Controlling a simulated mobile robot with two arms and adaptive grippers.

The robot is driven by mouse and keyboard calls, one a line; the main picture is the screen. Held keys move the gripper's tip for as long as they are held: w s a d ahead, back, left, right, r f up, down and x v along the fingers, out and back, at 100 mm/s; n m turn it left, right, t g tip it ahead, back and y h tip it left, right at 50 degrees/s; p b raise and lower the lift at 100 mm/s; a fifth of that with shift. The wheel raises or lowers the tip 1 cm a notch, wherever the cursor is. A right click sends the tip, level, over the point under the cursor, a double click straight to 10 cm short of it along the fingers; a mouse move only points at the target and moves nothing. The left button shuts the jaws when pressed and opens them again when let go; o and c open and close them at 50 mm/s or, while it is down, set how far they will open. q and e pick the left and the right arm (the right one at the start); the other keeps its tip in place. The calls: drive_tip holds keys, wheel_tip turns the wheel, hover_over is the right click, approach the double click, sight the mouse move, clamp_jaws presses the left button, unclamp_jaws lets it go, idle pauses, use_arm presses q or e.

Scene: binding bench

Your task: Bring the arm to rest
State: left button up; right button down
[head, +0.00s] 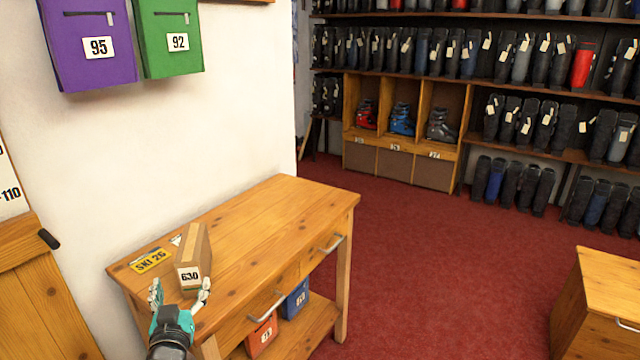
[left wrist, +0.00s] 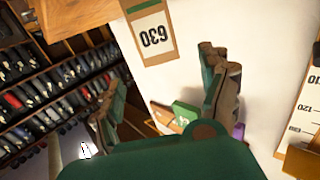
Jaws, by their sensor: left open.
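My left gripper (head: 181,285) is over the near left end of the wooden bench (head: 285,212), with its fingers spread and nothing between them. A tan box (head: 196,250) labelled 630 stands upright on the bench just beyond the fingertips. In the left wrist view the picture is upside down. There the box (left wrist: 152,38) shows ahead of the open gripper (left wrist: 165,85), apart from both fingers. My right gripper is not in view.
A yellow SKI 26 sign (head: 151,261) lies beside the box. An orange box (head: 262,335) and a blue box (head: 295,299) sit on the bench's lower shelf. Purple (head: 88,40) and green (head: 171,40) boxes hang on the wall. The bench's far half is clear.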

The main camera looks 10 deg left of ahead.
use_arm(q)
drive_tip(key=s+d+f+g, duration=0.1)
drive_tip(key=s+f, duration=0.1)
drive_tip(key=f, duration=0.1)
drive_tip(key=s+d+f+g+h, duration=0.1)
drive_tip(key=f, duration=0.1)
drive_tip(key=shift+s+d+f+m+g, duration=0.25)
drive_tip(key=shift+s+d+m+g, duration=0.05)
drive_tip(key=shift+s+m, duration=0.1)
drive_tip(key=s+d+f+m+g+h, duration=0.25)
drive_tip(key=s+d+f, duration=0.2)
drive_tip(key=s, duration=0.35)
drive_tip(key=s+d+f+m+g+h, duration=0.1)
drive_tip(key=s+d+f+g, duration=0.35)
drive_tip(key=s, duration=0.45)
drive_tip(key=s+d+f+m+g+h, duration=0.2)
drive_tip(key=s+d+f+g, duration=0.1)
drive_tip(key=s+d, duration=0.4)
wheel_tip(320, 180, down, 26)
drive_tip(key=s+a+g, duration=0.1)
drive_tip(key=s+g, duration=0.1)
drive_tip(key=s, duration=0.1)
drive_tip(key=s+a+f+g, duration=0.1)
drive_tip(key=s+a+f, duration=0.2)
drive_tip(key=s+f, duration=1.3)
drive_tip(key=shift+f, duration=0.35)
drive_tip(key=shift+s+m, duration=0.2)
drive_tip(key=shift+m, duration=0.05)
drive_tip(key=shift+c, duration=0.4)
